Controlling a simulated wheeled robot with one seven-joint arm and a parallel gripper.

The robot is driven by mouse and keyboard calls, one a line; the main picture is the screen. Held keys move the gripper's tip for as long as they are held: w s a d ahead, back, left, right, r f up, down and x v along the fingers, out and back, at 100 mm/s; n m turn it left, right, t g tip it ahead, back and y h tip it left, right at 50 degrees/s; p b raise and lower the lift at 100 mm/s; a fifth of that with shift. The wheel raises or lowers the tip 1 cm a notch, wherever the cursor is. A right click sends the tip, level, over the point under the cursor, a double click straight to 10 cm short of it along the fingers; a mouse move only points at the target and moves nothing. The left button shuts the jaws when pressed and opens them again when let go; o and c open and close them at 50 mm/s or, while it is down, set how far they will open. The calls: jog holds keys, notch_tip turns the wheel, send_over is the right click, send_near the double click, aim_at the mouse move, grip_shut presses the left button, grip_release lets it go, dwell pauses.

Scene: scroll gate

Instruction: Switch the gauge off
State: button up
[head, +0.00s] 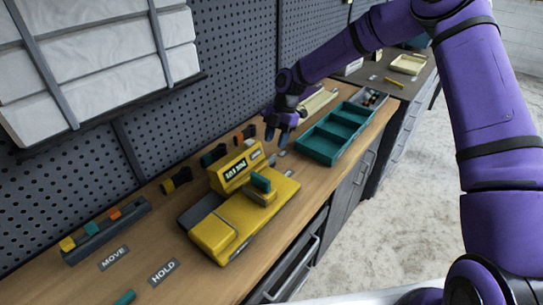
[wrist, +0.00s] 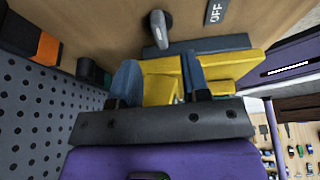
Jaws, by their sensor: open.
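The gauge is a yellow device with a raised display (head: 236,171) and a wide body (head: 228,228) on the wooden bench. A teal block (head: 261,183) sits on its right part. My gripper (head: 283,122) is above the bench, beyond the gauge's far end. In the wrist view my gripper (wrist: 161,78) is open, its two blue-grey fingers apart with nothing held. Yellow parts of the gauge (wrist: 160,90) show behind and between them. A dark grey lever or knob (wrist: 160,28) stands near a plate marked OFF (wrist: 216,11). The display text is too small to read surely.
A teal divided tray (head: 336,133) lies right of the gauge. A dark rack with coloured blocks (head: 105,232) and plates marked MOVE (head: 114,259) and HOLD (head: 164,271) are at left. A pegboard (head: 235,65) rises behind; several small tools line its foot.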

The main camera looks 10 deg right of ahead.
aim_at(271, 157)
jog(key=x, duration=0.6)
jog(key=shift+s+a+f, duration=0.1)
jog(key=shift+f, duration=0.15)
grip_shut()
